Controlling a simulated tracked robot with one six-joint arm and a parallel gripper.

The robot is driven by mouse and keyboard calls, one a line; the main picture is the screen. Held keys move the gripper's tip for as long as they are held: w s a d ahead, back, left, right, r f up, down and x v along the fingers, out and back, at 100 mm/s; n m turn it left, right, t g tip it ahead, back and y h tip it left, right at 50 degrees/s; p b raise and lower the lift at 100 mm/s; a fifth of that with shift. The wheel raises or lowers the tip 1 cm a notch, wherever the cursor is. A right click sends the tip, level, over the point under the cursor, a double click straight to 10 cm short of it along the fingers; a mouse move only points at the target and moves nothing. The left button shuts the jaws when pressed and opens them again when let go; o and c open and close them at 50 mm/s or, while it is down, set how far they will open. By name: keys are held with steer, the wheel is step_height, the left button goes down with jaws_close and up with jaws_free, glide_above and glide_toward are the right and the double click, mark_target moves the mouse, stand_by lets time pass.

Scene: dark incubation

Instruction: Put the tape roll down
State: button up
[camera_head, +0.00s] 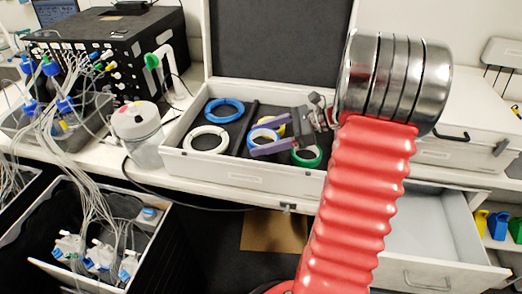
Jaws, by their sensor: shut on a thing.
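An open white case (190,165) with a dark lining stands on the bench. My gripper (256,137) reaches into its right part from the right, its purple fingers on either side of a blue-and-white tape roll (262,134). The gripper looks shut on this roll; I cannot tell whether the roll touches the case floor. A yellow tape roll (279,127) shows partly behind it. A green tape roll (307,162) lies to the right, partly covered by my gripper. A blue tape roll (224,102) and a white tape roll (206,149) lie in the left compartment.
A dark divider (241,124) splits the case. My red arm link covers the case's right end. A lidded jar (139,136) stands left of the case, beside tubing and a black device (115,50). An open drawer (430,240) juts out at lower right.

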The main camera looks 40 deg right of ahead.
mark_target(262, 156)
steer(key=shift+f, duration=2.3)
steer(key=shift+f, duration=0.4)
